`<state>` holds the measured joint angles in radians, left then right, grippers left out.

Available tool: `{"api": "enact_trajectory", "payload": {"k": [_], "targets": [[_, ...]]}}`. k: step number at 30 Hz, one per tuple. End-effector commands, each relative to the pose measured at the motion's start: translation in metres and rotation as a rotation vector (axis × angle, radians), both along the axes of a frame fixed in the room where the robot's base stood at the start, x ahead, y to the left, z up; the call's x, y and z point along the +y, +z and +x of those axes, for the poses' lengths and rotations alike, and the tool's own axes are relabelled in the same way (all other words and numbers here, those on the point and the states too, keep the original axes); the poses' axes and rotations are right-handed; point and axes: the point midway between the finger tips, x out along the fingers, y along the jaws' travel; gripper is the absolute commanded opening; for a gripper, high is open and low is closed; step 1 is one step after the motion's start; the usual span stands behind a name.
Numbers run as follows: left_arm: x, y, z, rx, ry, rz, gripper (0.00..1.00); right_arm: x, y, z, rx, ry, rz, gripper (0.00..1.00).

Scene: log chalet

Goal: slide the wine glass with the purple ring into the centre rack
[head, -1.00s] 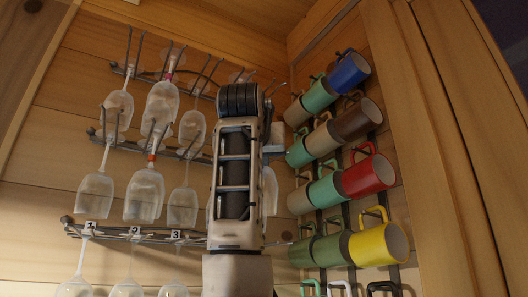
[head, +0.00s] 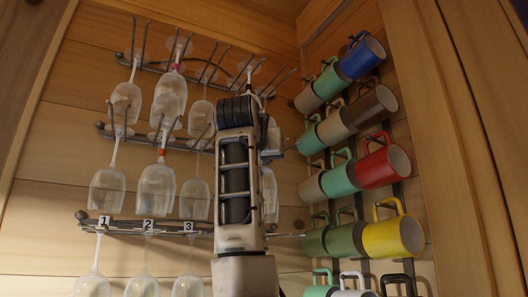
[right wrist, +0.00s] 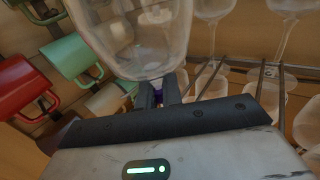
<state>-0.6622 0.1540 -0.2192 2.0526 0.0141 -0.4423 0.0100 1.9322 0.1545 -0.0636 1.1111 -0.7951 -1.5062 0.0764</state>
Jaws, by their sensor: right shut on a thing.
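My right gripper (right wrist: 158,92) is shut on the stem of a clear wine glass (right wrist: 135,35). The purple ring (right wrist: 157,95) shows between its fingers, and the bowl fills the top of the right wrist view. In the head view my right arm stands upright in front of the racks and hides the fingers; I cannot tell the held glass there. The centre rack (head: 103,127) is the middle of three wall tiers; glasses hang from it bowl down, one with an orange-red ring (head: 161,152). My left gripper is out of view.
Upper rack glasses (head: 127,97) hang left of my arm, one with a pink ring. The lower rack carries labels 1 (head: 103,221), 2 and 3. Mugs, including a yellow one (head: 392,238), hang close on the right. A wooden post (head: 440,130) stands beyond them.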

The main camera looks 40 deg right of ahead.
Motion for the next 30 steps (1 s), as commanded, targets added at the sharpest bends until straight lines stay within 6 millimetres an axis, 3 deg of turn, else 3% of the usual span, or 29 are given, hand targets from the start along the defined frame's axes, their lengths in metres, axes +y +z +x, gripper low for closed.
{"api": "enact_trajectory", "payload": {"k": [30], "targets": [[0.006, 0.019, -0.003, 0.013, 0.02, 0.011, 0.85, -0.016, 0.002, 0.048, -0.001, 0.0, -0.001, 0.0]]}}
